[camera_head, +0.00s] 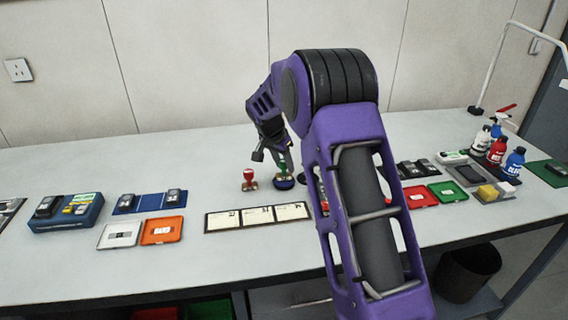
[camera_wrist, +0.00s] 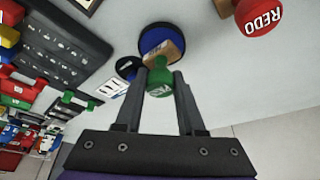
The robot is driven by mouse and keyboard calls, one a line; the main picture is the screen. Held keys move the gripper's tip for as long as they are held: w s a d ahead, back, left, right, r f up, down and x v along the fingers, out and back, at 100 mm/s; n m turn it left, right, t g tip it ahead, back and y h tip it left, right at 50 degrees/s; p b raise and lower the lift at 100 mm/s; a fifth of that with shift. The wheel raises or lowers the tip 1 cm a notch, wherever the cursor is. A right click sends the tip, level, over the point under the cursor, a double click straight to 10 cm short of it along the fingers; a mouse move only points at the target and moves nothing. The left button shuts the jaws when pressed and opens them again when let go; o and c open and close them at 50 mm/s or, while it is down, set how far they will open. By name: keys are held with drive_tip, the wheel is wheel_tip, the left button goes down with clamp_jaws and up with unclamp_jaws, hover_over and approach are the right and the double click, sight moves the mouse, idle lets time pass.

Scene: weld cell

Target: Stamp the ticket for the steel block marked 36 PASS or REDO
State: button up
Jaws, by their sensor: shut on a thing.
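My gripper (camera_wrist: 159,78) is shut on the green-handled stamp (camera_wrist: 158,88) with a wooden lower part, whose lettering is hard to read. In the head view the green stamp (camera_head: 283,166) is over the dark blue round ink pad (camera_head: 284,184); in the wrist view the ink pad (camera_wrist: 155,38) lies right behind its base. I cannot tell whether they touch. The red REDO stamp (camera_wrist: 262,17) stands to the left in the head view (camera_head: 249,180). The ticket strip (camera_head: 258,225) has three tickets in a dark frame. Dark steel blocks (camera_head: 420,168) show at right; no block number is readable.
A blue mat (camera_head: 150,203) bears two dark blocks; a blue device (camera_head: 66,213) stands left of it. White (camera_head: 106,240) and orange (camera_head: 162,236) trays lie in front. Red (camera_head: 420,197) and green (camera_head: 448,191) trays and several bottles (camera_head: 497,150) are at right. My arm hides the table's middle right.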

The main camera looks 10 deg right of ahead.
drive_tip(key=shift+f+b, duration=0.6)
drive_tip(key=shift+b, duration=0.05)
idle(1.9)
drive_tip(key=shift+r, duration=0.15)
drive_tip(key=shift+r+p, duration=1.95)
drive_tip(key=shift+r, duration=1.5)
drive_tip(key=s+b, duration=0.3)
drive_tip(key=s, duration=1)
drive_tip(key=shift+s+a+f+b, duration=0.1)
drive_tip(key=shift+f+b, duration=0.8)
drive_tip(key=shift+f, duration=0.8)
drive_tip(key=shift+s+a+f+b, duration=0.1)
drive_tip(key=shift+f+b, duration=0.75)
drive_tip(key=shift+f, duration=0.8)
drive_tip(key=shift+f+b, duration=0.6)
drive_tip(key=shift+b, duration=0.05)
